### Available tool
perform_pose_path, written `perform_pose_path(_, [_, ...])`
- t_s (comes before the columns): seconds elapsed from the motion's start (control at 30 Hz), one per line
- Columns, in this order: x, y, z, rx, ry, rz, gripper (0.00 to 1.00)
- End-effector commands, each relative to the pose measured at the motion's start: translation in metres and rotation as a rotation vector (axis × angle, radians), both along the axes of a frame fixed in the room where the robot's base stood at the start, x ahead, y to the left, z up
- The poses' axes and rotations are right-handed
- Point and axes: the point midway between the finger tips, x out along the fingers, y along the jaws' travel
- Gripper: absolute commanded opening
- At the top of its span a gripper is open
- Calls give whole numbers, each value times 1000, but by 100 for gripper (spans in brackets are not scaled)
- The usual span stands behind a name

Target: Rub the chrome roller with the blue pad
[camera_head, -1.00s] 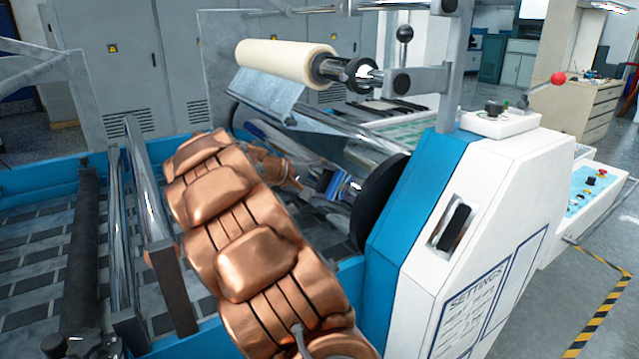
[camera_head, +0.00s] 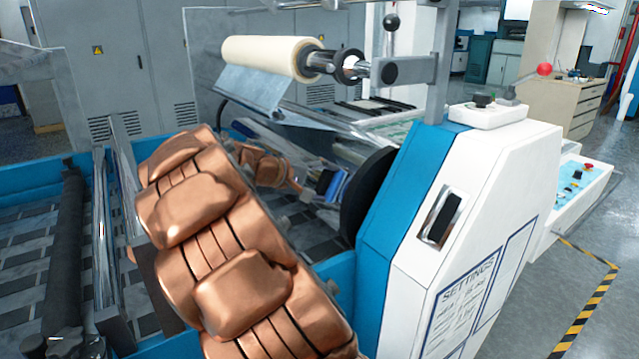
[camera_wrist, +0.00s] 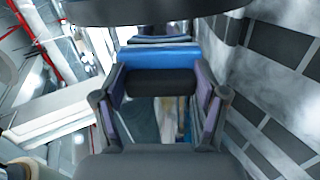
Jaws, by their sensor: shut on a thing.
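The blue pad (camera_head: 325,183) is inside the machine, left of the large black disc. In the wrist view my gripper (camera_wrist: 160,85) is shut on the pad's dark block, one finger on each side. The pad's blue face (camera_wrist: 160,55) lies beyond the fingertips. Shiny metal rollers run behind the pad; the one that looks like the chrome roller (camera_head: 300,151) slants down toward the disc. I cannot tell whether the pad touches it.
A cream film roll (camera_head: 268,56) hangs above, with film draping down. The black disc (camera_head: 367,196) and the blue and white machine housing (camera_head: 470,215) stand close on the right. Blue frame walls and more rollers lie on the left. Open floor is at far right.

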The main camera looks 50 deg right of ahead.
Motion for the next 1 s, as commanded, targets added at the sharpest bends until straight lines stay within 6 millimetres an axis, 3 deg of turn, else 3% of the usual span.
perform_pose_path(0.2, [-16,5,-2,1,3,-4,44])
perform_pose_path(0.43, [-17,7,0,1,0,-2,44])
perform_pose_path(1.0, [12,-5,-1,1,1,0,44])
